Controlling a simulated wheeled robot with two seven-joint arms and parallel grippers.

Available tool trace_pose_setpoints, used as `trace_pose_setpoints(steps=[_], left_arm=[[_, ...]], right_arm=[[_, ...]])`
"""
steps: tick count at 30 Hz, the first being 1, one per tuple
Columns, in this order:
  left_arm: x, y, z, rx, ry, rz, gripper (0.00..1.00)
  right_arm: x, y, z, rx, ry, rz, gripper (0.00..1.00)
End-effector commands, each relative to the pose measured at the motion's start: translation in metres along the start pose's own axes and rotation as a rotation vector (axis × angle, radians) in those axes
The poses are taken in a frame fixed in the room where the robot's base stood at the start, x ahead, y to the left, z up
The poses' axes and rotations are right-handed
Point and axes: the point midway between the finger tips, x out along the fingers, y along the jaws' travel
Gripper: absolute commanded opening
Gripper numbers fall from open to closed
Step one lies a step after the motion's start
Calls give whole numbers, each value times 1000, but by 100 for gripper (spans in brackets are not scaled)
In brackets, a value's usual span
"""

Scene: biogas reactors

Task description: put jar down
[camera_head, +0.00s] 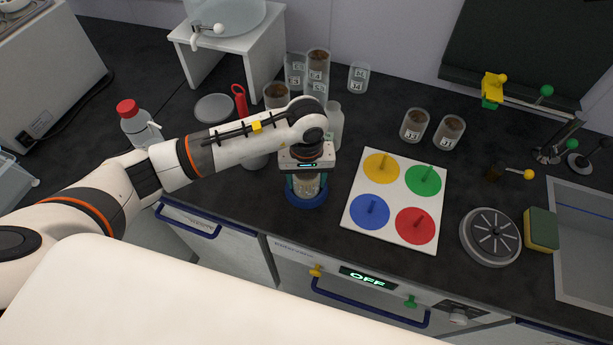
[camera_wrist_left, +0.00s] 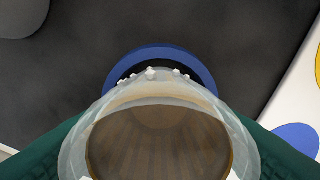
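My left gripper (camera_head: 306,180) points down at the counter's front edge, its fingers on both sides of a clear jar (camera_head: 307,188). In the left wrist view, the dark green fingers press against both sides of the jar (camera_wrist_left: 160,145), which holds brown material. A blue ring-shaped base (camera_head: 307,201) sits directly under the jar; it also shows beyond the jar in the left wrist view (camera_wrist_left: 190,58). The jar looks upright. I cannot tell whether it rests in the ring or hangs just above it. My right gripper is not in view.
A white board (camera_head: 398,196) with four coloured discs lies right of the jar. A white bottle (camera_head: 334,127) and several labelled jars (camera_head: 317,70) stand behind. A round grey lid (camera_head: 490,237), sponge (camera_head: 541,230) and sink (camera_head: 585,240) are farther right. Dark counter is free between the board and jars.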

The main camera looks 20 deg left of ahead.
Motion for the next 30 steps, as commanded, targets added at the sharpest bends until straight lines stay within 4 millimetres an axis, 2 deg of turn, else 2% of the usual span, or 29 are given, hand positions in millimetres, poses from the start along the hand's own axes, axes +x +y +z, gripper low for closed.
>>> trace_pose_setpoints(steps=[2,8,14,15,24,30], left_arm=[[0,0,0,0,0,1,74],[-2,0,0,0,0,1,74],[-22,0,0,-2,0,-1,74],[-25,-1,3,1,-9,-5,74],[-92,-1,2,1,-8,-3,74],[-122,0,1,0,-3,-1,74]], right_arm=[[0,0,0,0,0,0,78],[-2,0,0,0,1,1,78],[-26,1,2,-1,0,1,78],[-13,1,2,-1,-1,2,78],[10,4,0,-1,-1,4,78],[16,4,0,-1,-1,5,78]])
